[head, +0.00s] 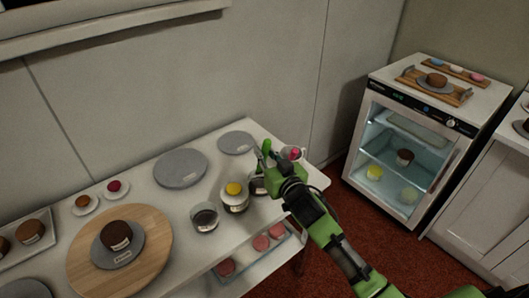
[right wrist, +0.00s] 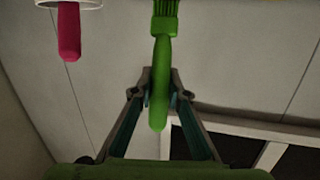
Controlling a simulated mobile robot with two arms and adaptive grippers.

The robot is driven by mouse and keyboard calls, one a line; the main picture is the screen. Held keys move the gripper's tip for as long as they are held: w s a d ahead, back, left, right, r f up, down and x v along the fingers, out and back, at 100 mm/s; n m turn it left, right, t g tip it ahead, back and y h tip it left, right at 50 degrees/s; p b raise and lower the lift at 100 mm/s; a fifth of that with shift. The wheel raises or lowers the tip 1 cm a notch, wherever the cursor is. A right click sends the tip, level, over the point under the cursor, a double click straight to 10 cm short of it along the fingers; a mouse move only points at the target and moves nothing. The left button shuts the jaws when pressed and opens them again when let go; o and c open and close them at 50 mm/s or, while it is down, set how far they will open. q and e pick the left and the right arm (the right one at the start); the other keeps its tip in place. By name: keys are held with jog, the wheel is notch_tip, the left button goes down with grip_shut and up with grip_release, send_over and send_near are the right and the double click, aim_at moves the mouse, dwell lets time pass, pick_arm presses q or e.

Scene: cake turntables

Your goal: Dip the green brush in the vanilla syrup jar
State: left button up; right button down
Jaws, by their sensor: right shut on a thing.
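The green brush (right wrist: 161,65) is held between the fingers of my right gripper (right wrist: 160,90), bristles toward the top of the right wrist view. In the head view my right gripper (head: 268,158) is over the back right of the table, above a jar (head: 257,186) that it partly hides. To the left stand a jar with a yellow top (head: 235,198) and a glass jar with dark contents (head: 205,218). The labels are too small to read, so I cannot tell which jar is vanilla syrup. My left gripper is not in view.
A holder with a pink-handled brush (right wrist: 69,30) is beside my gripper. Grey discs (head: 181,168) lie behind the jars. A wooden turntable (head: 80,262) with a chocolate cake stands at left. Pink cakes (head: 261,243) sit in a tray below the jars.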

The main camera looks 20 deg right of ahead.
aim_at(267, 142)
jog(key=shift+r, duration=0.2)
notch_tip(267, 142, up, 5)
jog(key=p, duration=0.5)
dwell(0.4)
